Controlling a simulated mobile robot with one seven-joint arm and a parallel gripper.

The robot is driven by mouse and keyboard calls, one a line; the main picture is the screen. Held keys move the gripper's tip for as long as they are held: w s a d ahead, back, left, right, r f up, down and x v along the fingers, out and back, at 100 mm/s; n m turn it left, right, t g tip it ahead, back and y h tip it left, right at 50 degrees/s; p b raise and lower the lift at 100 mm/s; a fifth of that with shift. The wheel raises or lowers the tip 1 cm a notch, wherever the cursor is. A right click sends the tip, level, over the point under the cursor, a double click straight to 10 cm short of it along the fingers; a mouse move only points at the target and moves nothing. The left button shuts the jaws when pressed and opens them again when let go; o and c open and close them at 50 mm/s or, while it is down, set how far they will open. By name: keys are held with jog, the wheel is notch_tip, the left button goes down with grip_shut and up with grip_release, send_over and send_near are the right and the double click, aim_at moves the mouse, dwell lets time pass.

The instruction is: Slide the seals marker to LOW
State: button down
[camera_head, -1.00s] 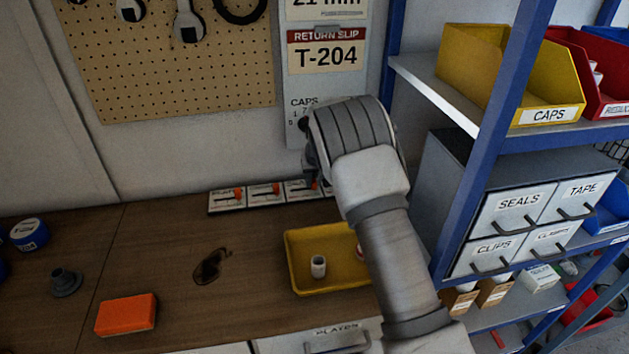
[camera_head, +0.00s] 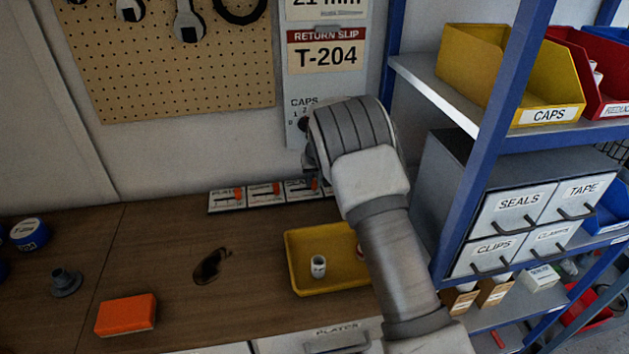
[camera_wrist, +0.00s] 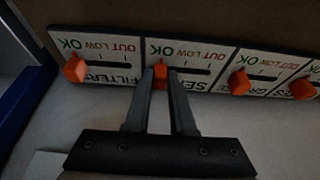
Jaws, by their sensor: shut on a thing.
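The seals card (camera_wrist: 195,80) is a white sign with a dark slot and the words OK, LOW and OUT, upside down in the wrist view. Its orange marker (camera_wrist: 160,75) stands at the OK end, the left end of the slot there. My gripper (camera_wrist: 161,78) is shut on this marker, one finger on each side. The card's name is partly covered by a finger. In the head view my wrist hides the gripper, and the seals card (camera_head: 300,194) shows just left of it.
The filters card (camera_wrist: 100,58) with its own orange marker (camera_wrist: 76,68) is close on the left in the wrist view. Another card's marker (camera_wrist: 239,82) is on the right. A yellow tray (camera_head: 300,285) holding a white cup stands below my arm. A blue shelf frame (camera_head: 470,185) rises at right.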

jog(key=shift+a, duration=0.1)
jog(key=shift+s+a, duration=0.2)
jog(key=shift+a, duration=0.6)
jog(key=shift+s+a, duration=0.15)
jog(key=shift+a, duration=0.6)
jog(key=shift+d, duration=0.1)
jog(key=c, duration=0.8)
grip_release()
jog(key=shift+o, duration=0.2)
jog(key=shift+r, duration=0.1)
jog(key=v, duration=1.7)
jog(key=shift+b, duration=0.3)
jog(key=shift+s+r, duration=0.1)
jog(key=shift+r, duration=0.05)
